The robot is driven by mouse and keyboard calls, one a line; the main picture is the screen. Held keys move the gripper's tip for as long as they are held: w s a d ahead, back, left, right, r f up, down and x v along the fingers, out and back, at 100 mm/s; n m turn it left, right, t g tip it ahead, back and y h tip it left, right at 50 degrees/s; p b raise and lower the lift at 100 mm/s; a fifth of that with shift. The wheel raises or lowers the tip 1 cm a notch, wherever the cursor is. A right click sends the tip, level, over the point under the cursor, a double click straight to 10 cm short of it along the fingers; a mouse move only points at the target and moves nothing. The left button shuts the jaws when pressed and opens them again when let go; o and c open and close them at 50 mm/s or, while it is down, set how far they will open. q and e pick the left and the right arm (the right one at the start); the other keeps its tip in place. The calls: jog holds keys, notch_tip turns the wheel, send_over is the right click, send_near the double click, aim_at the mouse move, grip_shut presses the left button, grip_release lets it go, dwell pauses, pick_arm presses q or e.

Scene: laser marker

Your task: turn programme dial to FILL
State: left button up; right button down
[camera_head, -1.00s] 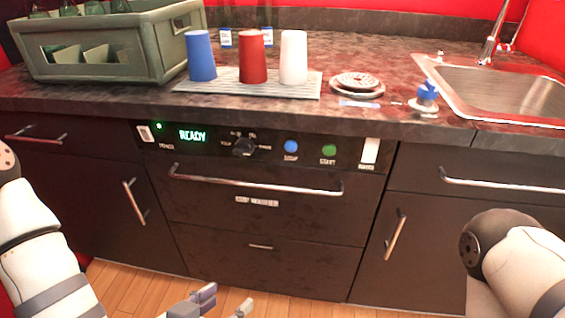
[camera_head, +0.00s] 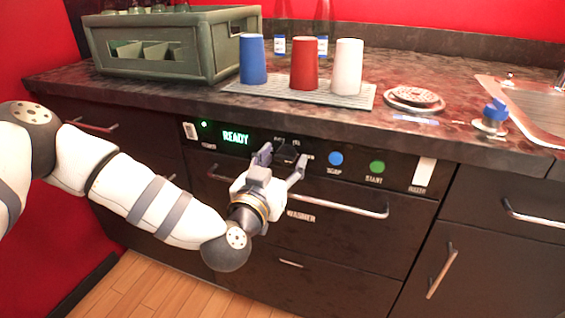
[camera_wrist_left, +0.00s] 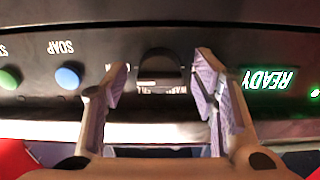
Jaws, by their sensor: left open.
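The programme dial (camera_head: 287,152) is a dark knob on the black control panel of the cup washer, between the green READY display (camera_head: 236,138) and the blue SOAP button (camera_head: 336,158). My left gripper (camera_head: 281,160) is open in front of the panel, its fingers on either side of the dial. In the left wrist view the dial (camera_wrist_left: 160,70) sits between the two fingertips (camera_wrist_left: 160,78), with gaps on both sides. The dial's labels are partly hidden and too small to read. My right gripper is not in view.
A green START button (camera_head: 377,167) and a white switch (camera_head: 423,174) are to the right on the panel. The washer's bar handle (camera_head: 350,207) runs just below. Cups stand on a ribbed mat (camera_head: 235,88) on the counter, beside a green crate (camera_head: 165,57).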

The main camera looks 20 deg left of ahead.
pick_arm(q)
jog(key=c, duration=1.2)
jog(key=shift+o, duration=0.2)
jog(key=shift+n, duration=0.3)
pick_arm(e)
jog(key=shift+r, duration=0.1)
pick_arm(q)
jog(key=shift+n+p, duration=0.4)
jog(key=shift+n, duration=0.5)
jog(key=n, duration=0.2)
jog(key=shift+n+p, duration=0.3)
jog(key=shift+n, duration=0.1)
jog(key=n, duration=0.3)
jog(key=shift+d+n, duration=0.1)
jog(key=shift+n, duration=1.7)
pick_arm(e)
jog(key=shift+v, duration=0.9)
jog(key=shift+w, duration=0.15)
